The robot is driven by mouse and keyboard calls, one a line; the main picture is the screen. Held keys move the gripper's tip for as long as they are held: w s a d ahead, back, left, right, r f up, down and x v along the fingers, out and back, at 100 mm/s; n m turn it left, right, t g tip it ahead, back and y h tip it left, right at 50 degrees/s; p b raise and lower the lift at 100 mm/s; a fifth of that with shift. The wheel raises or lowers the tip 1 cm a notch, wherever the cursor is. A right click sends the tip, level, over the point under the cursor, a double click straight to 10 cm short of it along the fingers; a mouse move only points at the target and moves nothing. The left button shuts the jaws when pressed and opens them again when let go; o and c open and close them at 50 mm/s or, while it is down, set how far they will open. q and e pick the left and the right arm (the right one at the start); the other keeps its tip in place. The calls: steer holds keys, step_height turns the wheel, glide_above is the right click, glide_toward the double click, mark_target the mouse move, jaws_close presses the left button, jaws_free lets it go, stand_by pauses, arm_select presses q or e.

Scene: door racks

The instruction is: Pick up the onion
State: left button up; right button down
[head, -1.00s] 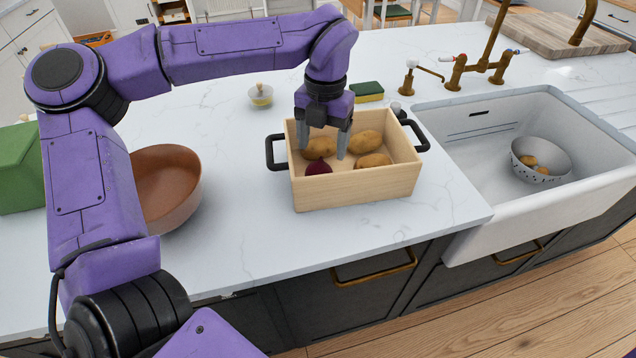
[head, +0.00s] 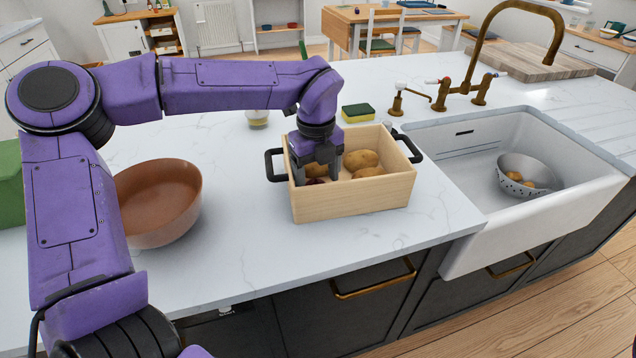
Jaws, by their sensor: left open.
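The onion (head: 314,181) is a dark red, round thing low in the wooden crate (head: 352,201). Only a little of it shows, under my left gripper and behind the crate's front wall. My left gripper (head: 317,174) is open and points down into the crate. Its fingers appear to be on either side of the onion; whether they touch it I cannot tell. My right gripper is not in view.
Several potatoes (head: 361,159) lie in the crate, close to my gripper. The crate has black side handles. A brown bowl (head: 158,203) stands left, a sponge (head: 358,113) behind. The sink (head: 468,145) on the right holds a colander (head: 528,174).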

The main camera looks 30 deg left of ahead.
arm_select(q)
steer(key=shift+w+a+f, duration=0.15)
steer(key=shift+w+f, duration=0.05)
steer(key=shift+f, duration=0.85)
steer(key=shift+w+f, duration=0.15)
steer(key=shift+s, duration=0.2)
steer(key=c, duration=0.9)
steer(key=shift+c, duration=1.1)
steer(key=shift+w, duration=0.1)
